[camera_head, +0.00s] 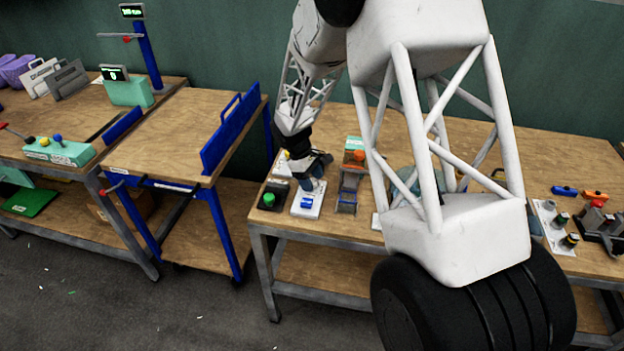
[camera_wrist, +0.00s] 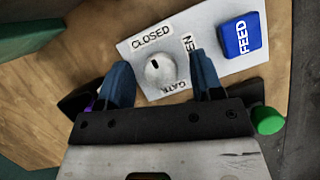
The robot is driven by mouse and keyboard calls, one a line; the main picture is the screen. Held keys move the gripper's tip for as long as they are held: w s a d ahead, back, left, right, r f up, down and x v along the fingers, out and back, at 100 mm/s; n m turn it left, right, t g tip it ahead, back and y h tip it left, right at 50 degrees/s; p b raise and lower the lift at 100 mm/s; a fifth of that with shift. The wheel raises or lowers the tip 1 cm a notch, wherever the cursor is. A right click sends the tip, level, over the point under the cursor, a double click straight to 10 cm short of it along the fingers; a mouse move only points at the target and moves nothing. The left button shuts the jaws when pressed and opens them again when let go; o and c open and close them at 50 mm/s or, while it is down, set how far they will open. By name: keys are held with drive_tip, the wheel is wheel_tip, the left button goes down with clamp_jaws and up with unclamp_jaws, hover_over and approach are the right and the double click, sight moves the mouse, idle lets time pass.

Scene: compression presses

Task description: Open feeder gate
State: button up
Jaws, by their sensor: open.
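The gate knob (camera_wrist: 160,70) is a round grey-white dial with a dark mark, on a light panel (camera_wrist: 203,40). Labels around it read CLOSED, GATE and a partly hidden word ending in "EN". The dark mark on the knob points up toward the CLOSED label. In the wrist view my gripper (camera_wrist: 162,80) is open, with one blue finger on each side of the knob; I cannot tell whether they touch it. In the head view my gripper (camera_head: 313,178) is over the panel (camera_head: 305,204) at the left end of the workbench, hiding the knob.
A blue FEED button (camera_wrist: 241,36) is on the same panel, right of the knob. A green button (camera_wrist: 267,120) is close to my gripper's right side; it also shows in the head view (camera_head: 268,198). A blue-framed cart (camera_head: 165,150) stands left of the workbench (camera_head: 350,118).

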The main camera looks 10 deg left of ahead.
drive_tip(key=c, duration=0.9)
drive_tip(key=shift+m, duration=0.5)
drive_tip(key=m+g, duration=0.1)
drive_tip(key=m, duration=0.2)
drive_tip(key=shift+y, duration=0.4)
drive_tip(key=m, duration=0.2)
drive_tip(key=m+g+y, duration=0.1)
drive_tip(key=m, duration=0.1)
drive_tip(key=shift+d+m+g, duration=0.1)
drive_tip(key=shift+m+g, duration=0.2)
drive_tip(key=shift+m, duration=0.1)
drive_tip(key=m+y, duration=0.1)
drive_tip(key=m, duration=0.1)
drive_tip(key=m+y, duration=0.1)
drive_tip(key=m, duration=0.1)
drive_tip(key=shift+m+g, duration=0.3)
drive_tip(key=shift+m+y, duration=0.9)
drive_tip(key=shift+m, duration=1.4)
